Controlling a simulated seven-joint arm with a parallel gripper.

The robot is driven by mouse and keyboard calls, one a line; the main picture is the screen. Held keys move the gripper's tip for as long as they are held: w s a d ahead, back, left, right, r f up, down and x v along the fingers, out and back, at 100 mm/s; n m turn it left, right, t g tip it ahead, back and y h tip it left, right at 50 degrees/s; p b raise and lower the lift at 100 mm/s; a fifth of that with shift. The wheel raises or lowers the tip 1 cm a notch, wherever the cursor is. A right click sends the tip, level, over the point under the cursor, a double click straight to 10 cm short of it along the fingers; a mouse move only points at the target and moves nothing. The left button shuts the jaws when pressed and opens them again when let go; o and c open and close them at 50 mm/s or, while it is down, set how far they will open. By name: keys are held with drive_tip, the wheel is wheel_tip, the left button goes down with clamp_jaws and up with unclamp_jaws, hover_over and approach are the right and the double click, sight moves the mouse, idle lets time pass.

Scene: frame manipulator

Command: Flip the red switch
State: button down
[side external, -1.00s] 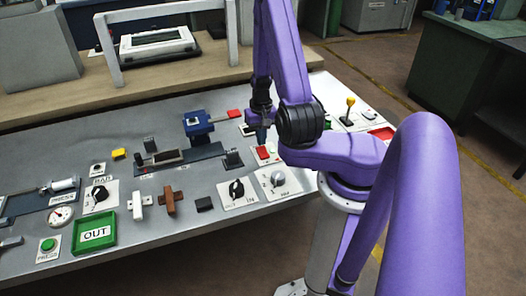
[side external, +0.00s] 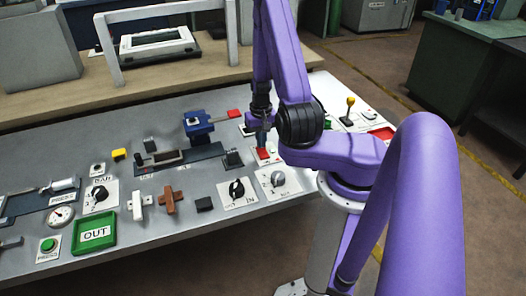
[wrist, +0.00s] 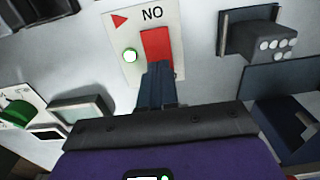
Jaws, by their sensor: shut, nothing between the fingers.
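The red switch (wrist: 156,44) is a red rocker on a white plate lettered "NO" in the wrist view, with a red triangle and a small round pale-green light beside it. It also shows in the side external view (side external: 263,154), just below my gripper (side external: 262,141). My gripper (wrist: 158,70) is shut and empty. Its fingertips overlap the near end of the red rocker in the wrist view and hide that part. I cannot tell whether they touch it.
A black block with pale dots (wrist: 268,42) stands right of the switch in the wrist view. A round grey knob (side external: 278,178), a black knob (side external: 236,188) and a blue vise-like device (side external: 198,124) are nearby on the panel. A yellow-topped lever (side external: 350,102) stands farther right.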

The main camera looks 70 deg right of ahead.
drive_tip(key=shift+f, duration=0.6)
idle(0.3)
drive_tip(key=shift+r, duration=3.55)
